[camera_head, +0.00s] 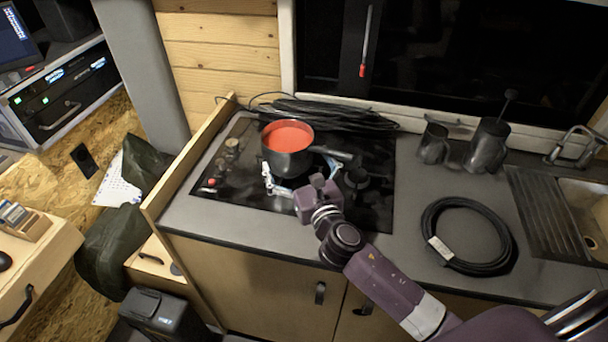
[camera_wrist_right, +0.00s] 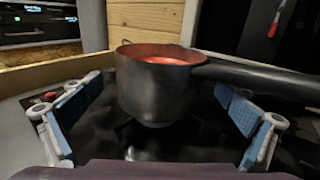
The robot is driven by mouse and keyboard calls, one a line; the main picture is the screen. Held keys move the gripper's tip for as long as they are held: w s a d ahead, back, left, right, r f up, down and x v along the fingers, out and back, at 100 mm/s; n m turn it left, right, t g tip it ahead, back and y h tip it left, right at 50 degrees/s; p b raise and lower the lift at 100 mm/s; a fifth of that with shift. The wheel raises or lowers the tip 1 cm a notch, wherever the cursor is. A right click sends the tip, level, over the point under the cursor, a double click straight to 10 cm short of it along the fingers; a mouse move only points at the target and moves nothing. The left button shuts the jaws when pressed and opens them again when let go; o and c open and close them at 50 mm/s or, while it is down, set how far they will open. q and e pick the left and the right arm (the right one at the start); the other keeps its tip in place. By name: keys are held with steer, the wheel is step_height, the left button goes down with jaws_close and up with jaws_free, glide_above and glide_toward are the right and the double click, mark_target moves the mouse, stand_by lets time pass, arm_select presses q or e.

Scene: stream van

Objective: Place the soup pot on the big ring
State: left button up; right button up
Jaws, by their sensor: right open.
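The soup pot (camera_head: 287,160) is dark with red soup inside and a long handle pointing right. It stands upright on the black hob (camera_head: 237,184); in the head view I cannot tell which ring is under it. My right gripper (camera_head: 284,184) is just in front of the pot. In the right wrist view the pot (camera_wrist_right: 158,95) is between the open, blue-padded fingers of the gripper (camera_wrist_right: 158,108), with gaps at both sides. The big ring is not clearly visible on the dark hob. My left gripper is not in view.
A small dark pot or burner part (camera_head: 356,178) is right of the pot. A coiled black cable (camera_head: 468,236) lies on the counter, with dark jugs (camera_head: 487,144) behind it and a sink (camera_head: 585,215) at right. A wooden side panel (camera_head: 180,160) edges the hob.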

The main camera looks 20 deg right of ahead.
steer(key=s, duration=0.6)
steer(key=shift+s+b, duration=0.4)
